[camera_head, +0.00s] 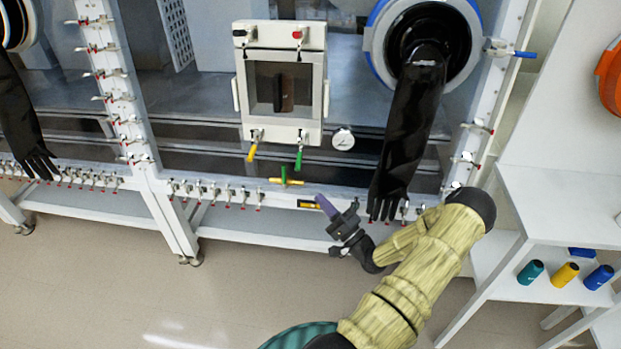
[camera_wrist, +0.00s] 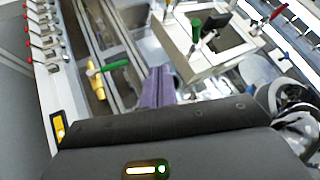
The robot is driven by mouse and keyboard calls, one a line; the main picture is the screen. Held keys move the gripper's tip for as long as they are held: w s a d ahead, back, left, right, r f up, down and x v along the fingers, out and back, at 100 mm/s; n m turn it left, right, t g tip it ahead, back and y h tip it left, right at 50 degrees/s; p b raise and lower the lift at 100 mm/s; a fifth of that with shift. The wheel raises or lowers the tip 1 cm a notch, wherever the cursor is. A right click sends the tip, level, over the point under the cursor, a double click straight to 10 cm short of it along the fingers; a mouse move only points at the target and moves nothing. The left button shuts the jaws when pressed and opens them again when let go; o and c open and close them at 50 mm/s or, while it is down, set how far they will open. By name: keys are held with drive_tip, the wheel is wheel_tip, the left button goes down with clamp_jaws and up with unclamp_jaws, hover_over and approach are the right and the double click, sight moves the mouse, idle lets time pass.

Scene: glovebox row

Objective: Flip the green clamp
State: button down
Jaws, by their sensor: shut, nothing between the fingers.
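The green clamp (camera_head: 299,158) is at the lower right corner of the small white framed door in the head view. Its green handle hangs down below the frame. In the wrist view the green clamp (camera_wrist: 195,30) stands out from the white box, beyond the fingertips. My gripper (camera_head: 327,205) is in front of the lower rail, below and a little right of the clamp, and apart from it. Its purple fingers are together and empty. In the wrist view my gripper (camera_wrist: 159,78) points toward the box.
A yellow-handled clamp (camera_head: 252,152) is at the door's lower left corner. A yellow valve with a green lever (camera_head: 285,180) sits on the rail near my gripper. A round gauge (camera_head: 343,138) is right of the door. A black glove (camera_head: 405,130) hangs close on the right.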

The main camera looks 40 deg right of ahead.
drive_tip(key=s+m+t, duration=0.1)
drive_tip(key=s+d+m+h, duration=0.1)
drive_tip(key=s, duration=0.1)
drive_tip(key=s+d+t+h, duration=0.1)
drive_tip(key=s, duration=0.1)
drive_tip(key=shift+r+m+t, duration=0.15)
drive_tip(key=shift+m+t, duration=0.15)
drive_tip(key=shift+m, duration=0.1)
drive_tip(key=shift+r, duration=0.1)
drive_tip(key=p, duration=0.2)
approach(299, 158)
drive_tip(key=w+d, duration=0.2)
drive_tip(key=d, duration=0.2)
drive_tip(key=shift+w+a+r+p, duration=0.45)
drive_tip(key=shift+w+a+r, duration=0.9)
drive_tip(key=shift+a, duration=0.15)
drive_tip(key=shift+a+r, duration=0.1)
drive_tip(key=shift+r, duration=0.05)
